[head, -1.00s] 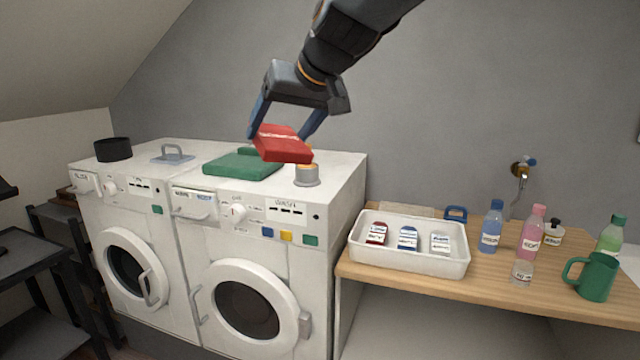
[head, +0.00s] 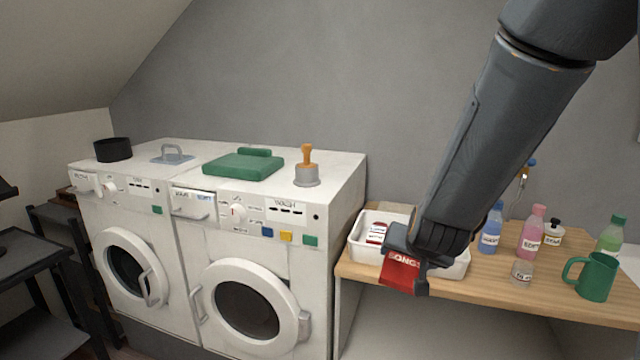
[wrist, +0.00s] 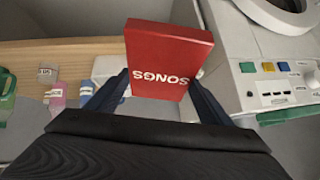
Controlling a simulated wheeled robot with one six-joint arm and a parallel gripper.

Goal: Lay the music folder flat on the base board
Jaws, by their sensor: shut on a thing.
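The music folder (head: 400,274) is red with white lettering that reads SONGS. My gripper (head: 408,268) is shut on it and holds it in the air at the front of the white tray, by the wooden counter's front edge. The arm and gripper hide part of the folder in the head view. In the wrist view the folder (wrist: 168,48) sits between the two blue fingers (wrist: 160,95), its lettering upside down. I cannot make out which thing is the base board; none is clearly recognisable.
The white tray (head: 356,248) holds small labelled packs, partly hidden by my arm. Bottles and a green mug (head: 597,277) stand to its right. A green block (head: 243,166), a stamp (head: 306,172) and a black pot (head: 113,150) sit on the white machines.

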